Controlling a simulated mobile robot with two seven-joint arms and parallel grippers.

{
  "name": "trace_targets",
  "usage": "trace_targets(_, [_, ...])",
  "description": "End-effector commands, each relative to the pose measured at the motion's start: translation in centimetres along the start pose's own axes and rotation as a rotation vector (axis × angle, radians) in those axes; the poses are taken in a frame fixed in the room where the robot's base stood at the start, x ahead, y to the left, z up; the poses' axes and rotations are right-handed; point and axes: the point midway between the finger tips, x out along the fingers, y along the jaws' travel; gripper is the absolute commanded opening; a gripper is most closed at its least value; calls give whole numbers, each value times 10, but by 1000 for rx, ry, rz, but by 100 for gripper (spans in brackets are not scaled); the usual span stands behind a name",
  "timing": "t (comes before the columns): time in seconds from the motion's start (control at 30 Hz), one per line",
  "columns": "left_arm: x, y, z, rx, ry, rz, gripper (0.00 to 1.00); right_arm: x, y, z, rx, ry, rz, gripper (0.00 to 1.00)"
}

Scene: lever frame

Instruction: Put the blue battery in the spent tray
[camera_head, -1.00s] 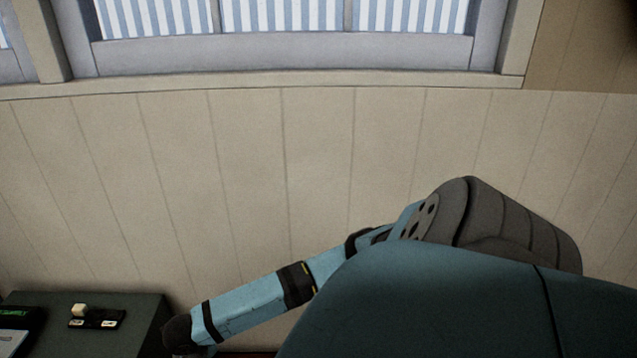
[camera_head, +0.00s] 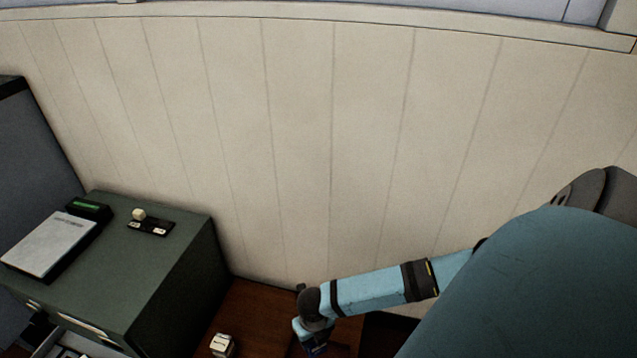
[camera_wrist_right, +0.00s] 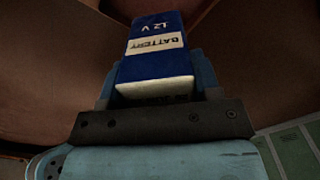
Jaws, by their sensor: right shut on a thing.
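The blue battery (camera_wrist_right: 152,62), with a pale label, is between the fingers of my right gripper (camera_wrist_right: 158,82) in the right wrist view. The gripper is shut on it. In the head view my right arm reaches in from the right, and its hand end is low near the bottom edge; the battery is not clear there. I cannot make out a tray marked as spent. An open drawer (camera_head: 68,341) at the lower left is cut off by the frame. My left gripper is not in view.
A dark green cabinet (camera_head: 165,275) stands at the left. On it are a clipboard-like white pad (camera_head: 48,243) and a small black panel (camera_head: 151,228) with a cream knob. A small white block (camera_head: 222,345) is on the brown wooden surface (camera_head: 262,305). A panelled wall is behind.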

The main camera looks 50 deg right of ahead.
Motion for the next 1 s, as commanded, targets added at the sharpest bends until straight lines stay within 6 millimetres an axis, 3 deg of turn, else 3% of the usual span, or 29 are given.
trace_targets(0.03, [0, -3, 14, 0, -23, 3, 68, 20, 1, -1, 1, 2, 1, 18])
trace_targets(0.33, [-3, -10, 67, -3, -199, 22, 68, 98, 1, -1, 1, 2, 1, 18])
trace_targets(0.5, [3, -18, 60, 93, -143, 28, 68, 125, 1, 0, 0, 1, 1, 18])
trace_targets(0.73, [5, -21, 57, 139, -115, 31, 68, 138, 1, 0, 0, -1, 1, 18])
trace_targets(1.0, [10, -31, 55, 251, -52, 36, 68, 175, 1, 0, 0, 0, 1, 18])
